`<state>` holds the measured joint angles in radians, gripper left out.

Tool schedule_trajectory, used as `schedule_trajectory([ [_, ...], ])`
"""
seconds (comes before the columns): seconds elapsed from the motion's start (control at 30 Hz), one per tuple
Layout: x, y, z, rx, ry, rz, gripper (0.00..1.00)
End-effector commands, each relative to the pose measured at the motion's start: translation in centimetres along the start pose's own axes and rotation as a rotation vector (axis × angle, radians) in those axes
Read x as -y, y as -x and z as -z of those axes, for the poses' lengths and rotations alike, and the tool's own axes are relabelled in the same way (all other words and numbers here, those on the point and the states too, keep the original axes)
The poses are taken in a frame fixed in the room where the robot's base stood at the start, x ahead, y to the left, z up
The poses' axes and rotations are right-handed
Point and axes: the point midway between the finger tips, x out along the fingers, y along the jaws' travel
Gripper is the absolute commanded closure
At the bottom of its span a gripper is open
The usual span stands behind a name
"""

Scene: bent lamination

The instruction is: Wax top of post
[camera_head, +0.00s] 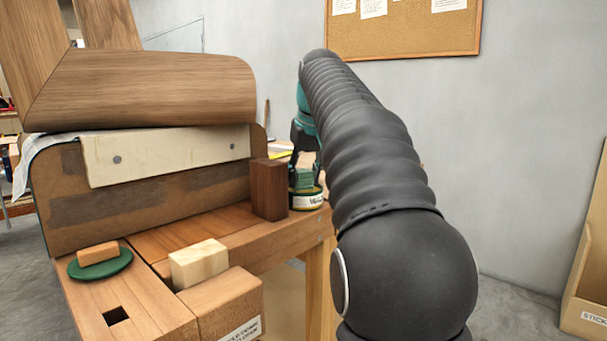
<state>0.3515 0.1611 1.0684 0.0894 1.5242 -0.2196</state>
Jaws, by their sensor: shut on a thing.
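My gripper (304,160) points down at the right end of the bench, shut on a small green pad (303,178). The pad is in or just above a round wax tin (306,202) with a pale label; I cannot tell if they touch. A dark brown upright block (269,190), perhaps the post, stands just left of the tin. A shorter pale wood block (199,263) stands nearer, at the bench front. My arm hides what lies to the right of the gripper.
A wooden workbench (200,234) carries these things. A large curved wooden form (150,90) with a pale clamped board (165,155) rises behind. An orange-brown block (98,253) rests on a green disc (100,266) at left. A square hole (116,315) opens in the front bench top.

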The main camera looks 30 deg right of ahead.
Motion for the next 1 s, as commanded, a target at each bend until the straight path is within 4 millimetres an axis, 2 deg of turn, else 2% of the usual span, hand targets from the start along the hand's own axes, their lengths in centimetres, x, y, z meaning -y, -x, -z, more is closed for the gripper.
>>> schedule_trajectory([
  [0.4, 0.0, -0.3, -0.1, 0.011, -0.001, 0.002, 0.87],
  [1.0, 0.0, 3.3, 1.4, 0.003, 0.000, 0.001, 0.87],
])
